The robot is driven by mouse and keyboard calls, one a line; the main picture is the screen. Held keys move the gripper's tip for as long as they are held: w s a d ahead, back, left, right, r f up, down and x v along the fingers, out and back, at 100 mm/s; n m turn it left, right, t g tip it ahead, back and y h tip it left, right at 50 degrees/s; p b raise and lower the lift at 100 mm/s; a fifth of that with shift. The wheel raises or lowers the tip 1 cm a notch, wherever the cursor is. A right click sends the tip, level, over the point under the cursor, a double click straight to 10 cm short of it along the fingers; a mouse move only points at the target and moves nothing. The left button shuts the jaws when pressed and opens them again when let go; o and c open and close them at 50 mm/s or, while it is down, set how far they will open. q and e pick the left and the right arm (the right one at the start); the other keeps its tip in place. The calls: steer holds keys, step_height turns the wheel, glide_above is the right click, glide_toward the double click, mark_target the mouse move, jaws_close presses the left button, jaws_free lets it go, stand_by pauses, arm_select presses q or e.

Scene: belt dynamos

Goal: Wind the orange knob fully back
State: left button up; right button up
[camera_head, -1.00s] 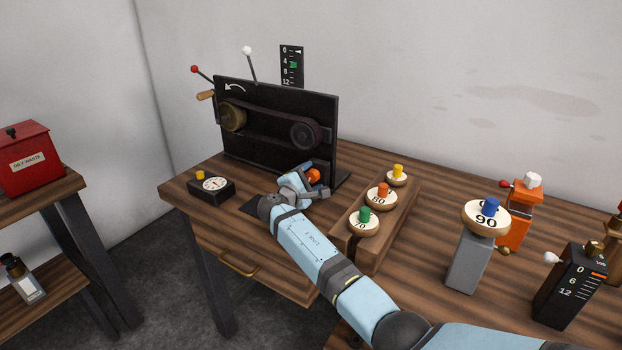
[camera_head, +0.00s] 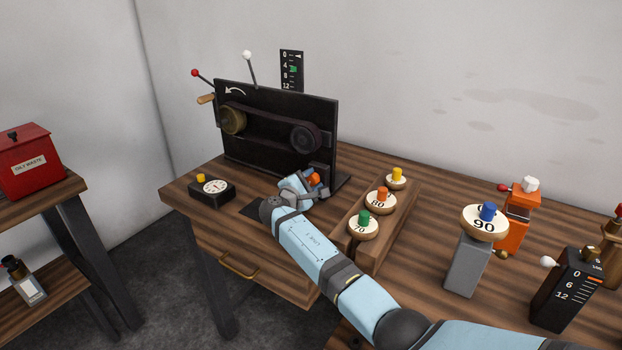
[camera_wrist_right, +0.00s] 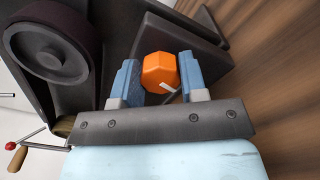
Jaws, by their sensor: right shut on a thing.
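The orange knob (camera_head: 314,179) sits low at the right front of the black belt machine (camera_head: 270,112). In the right wrist view the knob (camera_wrist_right: 159,72) is a faceted orange block with a pale pointer mark, between the two blue fingers. My right gripper (camera_head: 310,183) is shut on it; in the right wrist view the gripper (camera_wrist_right: 160,80) has a finger at each side of the knob. The arm partly hides the knob in the head view. The belt (camera_head: 268,127) runs between a brass pulley (camera_head: 232,120) and a dark pulley (camera_head: 305,137). My left gripper is not in view.
A black dial gauge (camera_head: 212,189) stands left of my arm. A wooden rack (camera_head: 375,255) with knobbed discs stands close on the right. A grey post (camera_head: 468,266) carries a disc marked 90. A scale plate (camera_head: 291,70) rises behind the machine.

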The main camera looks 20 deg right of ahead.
steer(key=shift+r+n+p, duration=0.25)
steer(key=shift+n+p, duration=0.85)
steer(key=shift+p, duration=0.1)
steer(key=shift+n+p, duration=0.6)
steer(key=shift+n, duration=0.1)
steer(key=shift+n+p, duration=0.3)
steer(key=shift+f+n+p, duration=0.15)
steer(key=shift+n+p, duration=0.35)
steer(key=shift+n, duration=0.1)
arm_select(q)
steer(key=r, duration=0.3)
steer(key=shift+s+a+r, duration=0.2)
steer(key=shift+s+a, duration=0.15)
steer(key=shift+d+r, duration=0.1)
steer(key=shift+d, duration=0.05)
arm_select(e)
steer(key=shift+f+n, duration=0.1)
steer(key=shift+n, duration=0.2)
steer(key=o, duration=0.9)
steer(key=shift+a, duration=0.1)
